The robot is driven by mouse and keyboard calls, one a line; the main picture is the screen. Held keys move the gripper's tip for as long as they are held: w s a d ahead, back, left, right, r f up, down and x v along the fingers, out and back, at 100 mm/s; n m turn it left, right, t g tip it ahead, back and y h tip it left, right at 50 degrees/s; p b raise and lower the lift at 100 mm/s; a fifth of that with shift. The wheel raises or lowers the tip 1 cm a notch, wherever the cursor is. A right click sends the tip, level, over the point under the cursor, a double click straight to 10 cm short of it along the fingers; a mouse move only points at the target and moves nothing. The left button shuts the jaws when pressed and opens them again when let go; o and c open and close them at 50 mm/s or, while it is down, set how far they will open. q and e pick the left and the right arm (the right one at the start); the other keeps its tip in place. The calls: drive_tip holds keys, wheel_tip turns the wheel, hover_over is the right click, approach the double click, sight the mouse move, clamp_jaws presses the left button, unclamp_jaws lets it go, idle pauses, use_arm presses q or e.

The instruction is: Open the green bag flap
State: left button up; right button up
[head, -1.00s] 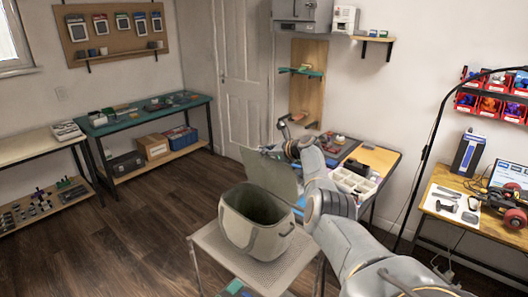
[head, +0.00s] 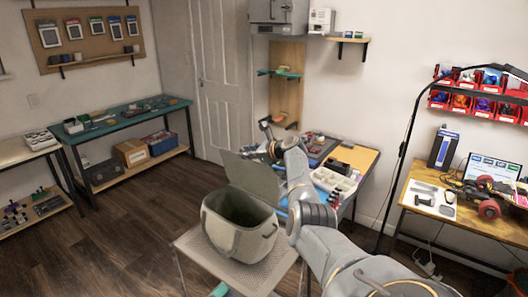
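The grey-green bag (head: 226,235) stands upright with its top open, on a perforated stand. Its flap (head: 252,176) is swung up and stands nearly upright behind the opening, leaning back. The dark inside of the bag shows. My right arm reaches in from the lower right, past the bag's right side. The end of that arm, with the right gripper (head: 267,124), is above and behind the flap, clear of it in the picture. It is small and dark, and I cannot make out the finger gap. My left gripper is not in view.
The perforated stand top (head: 196,256) has little room around the bag. Behind is a workbench with a white divided tray (head: 332,180) and an orange mat (head: 358,157). A lamp pole (head: 396,180) rises at the right. Open wooden floor lies at the left.

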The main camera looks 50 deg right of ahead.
drive_tip(key=v, duration=1)
drive_tip(key=shift+s+r, duration=0.15)
drive_tip(key=shift+s, duration=0.15)
drive_tip(key=shift+c, duration=0.5)
